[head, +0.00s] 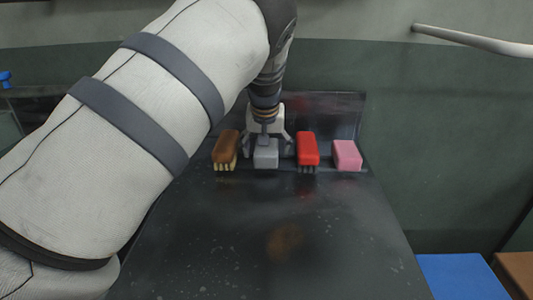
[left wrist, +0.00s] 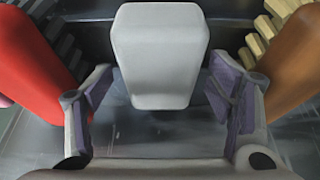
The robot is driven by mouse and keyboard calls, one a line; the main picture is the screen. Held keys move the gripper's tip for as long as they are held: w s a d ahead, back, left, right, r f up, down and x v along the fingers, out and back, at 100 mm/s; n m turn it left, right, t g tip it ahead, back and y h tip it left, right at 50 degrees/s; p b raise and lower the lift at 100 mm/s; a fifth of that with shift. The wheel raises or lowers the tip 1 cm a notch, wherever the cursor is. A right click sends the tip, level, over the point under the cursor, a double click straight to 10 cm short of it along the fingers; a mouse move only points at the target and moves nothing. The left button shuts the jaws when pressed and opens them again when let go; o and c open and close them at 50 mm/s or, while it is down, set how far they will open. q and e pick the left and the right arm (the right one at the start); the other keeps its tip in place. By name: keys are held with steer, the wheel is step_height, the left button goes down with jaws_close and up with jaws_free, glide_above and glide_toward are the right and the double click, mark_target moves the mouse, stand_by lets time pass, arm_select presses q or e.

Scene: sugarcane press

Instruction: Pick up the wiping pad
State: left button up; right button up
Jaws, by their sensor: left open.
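A light grey, pad-like block (head: 266,155) stands on the dark surface in a row of cleaning tools. My left gripper (head: 269,142) is open and points down over it. In the left wrist view the grey block (left wrist: 160,55) lies at the mouth of the open left gripper (left wrist: 162,108), with a finger on each side and visible gaps between. A pink block (head: 347,155) of similar shape stands at the right end of the row. My right gripper is not in view.
A brown brush (head: 226,149) stands just left of the grey block and a red brush (head: 307,148) just right, both close to the gripper. The dark tabletop (head: 270,215) in front is clear. A blue panel (head: 462,277) lies at lower right.

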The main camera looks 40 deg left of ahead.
arm_select(q)
steer(key=shift+f, duration=0.25)
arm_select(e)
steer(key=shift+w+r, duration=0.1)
arm_select(q)
steer(key=c, duration=1.3)
steer(key=shift+c, duration=0.2)
steer(key=shift+r, duration=0.25)
step_height(320, 180, up, 4)
steer(key=shift+s+d+r, duration=0.1)
steer(key=shift+s+d, duration=0.05)
steer(key=s+r, duration=0.1)
steer(key=s+d+r+p, duration=0.1)
steer(key=r, duration=0.1)
steer(key=s+d+r, duration=0.1)
steer(key=r, duration=0.1)
steer(key=shift+s+d+r+p, duration=0.2)
steer(key=shift+s+r+p, duration=0.05)
steer(key=shift+p, duration=0.15)
steer(key=s+d+r+p, duration=0.1)
steer(key=s+d+r, duration=0.2)
steer(key=s+d, duration=0.2)
steer(key=shift+s+d+p, duration=0.3)
steer(key=shift+s+p, duration=0.05)
steer(key=shift+s, duration=0.95)
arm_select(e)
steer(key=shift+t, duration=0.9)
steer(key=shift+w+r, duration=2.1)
